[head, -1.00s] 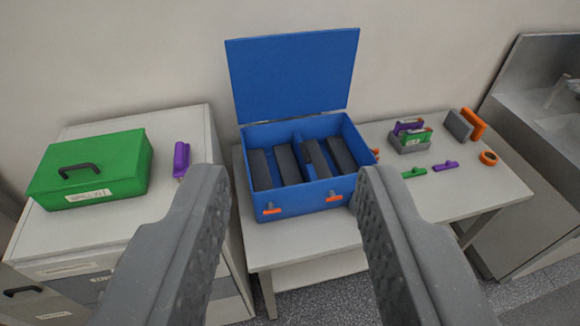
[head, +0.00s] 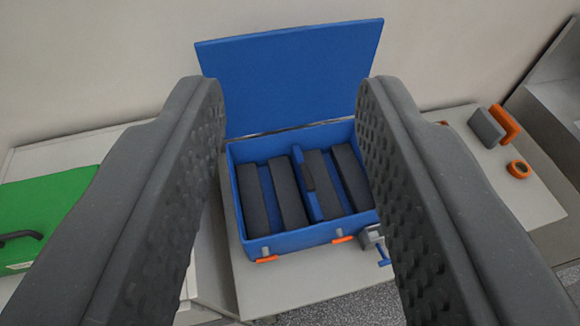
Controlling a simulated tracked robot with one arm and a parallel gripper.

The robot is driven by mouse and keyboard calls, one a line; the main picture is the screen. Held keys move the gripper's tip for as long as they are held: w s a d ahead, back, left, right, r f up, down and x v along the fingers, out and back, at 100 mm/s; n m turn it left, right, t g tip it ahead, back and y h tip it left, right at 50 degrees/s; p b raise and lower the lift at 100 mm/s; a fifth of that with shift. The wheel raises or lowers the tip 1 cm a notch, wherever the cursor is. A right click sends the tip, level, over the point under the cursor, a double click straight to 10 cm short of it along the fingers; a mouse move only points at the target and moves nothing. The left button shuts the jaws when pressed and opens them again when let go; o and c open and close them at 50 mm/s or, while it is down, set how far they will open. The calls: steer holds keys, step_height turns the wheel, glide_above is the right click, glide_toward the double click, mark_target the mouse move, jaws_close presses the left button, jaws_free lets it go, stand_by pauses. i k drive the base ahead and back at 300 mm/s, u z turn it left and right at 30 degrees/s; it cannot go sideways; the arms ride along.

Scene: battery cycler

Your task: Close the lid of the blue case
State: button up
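The blue case (head: 300,242) stands on a light table with its lid (head: 290,75) raised upright at the back, against the wall side. Several dark grey blocks (head: 268,195) lie inside it, split by a blue divider. Two orange latches (head: 266,259) show on its front face. My gripper (head: 292,90) is open and empty. Its two dark fingers frame the case, with the fingertips showing to the left and right of the lid. The fingers hide the case's right side in part. I cannot tell how far the fingertips are from the lid.
A green case (head: 45,215) sits on a cabinet at the left. A grey block (head: 486,128), an orange piece (head: 506,122) and an orange ring (head: 519,169) are on the table at the right. A small grey and blue part (head: 375,240) shows at the case's front right corner.

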mark_target(274, 80)
steer(key=u, duration=0.05)
steer(key=i, duration=0.1)
steer(key=z, duration=0.05)
steer(key=k, duration=1.3)
steer(key=z, duration=0.55)
steer(key=i, duration=2.25)
steer(key=u, duration=0.5)
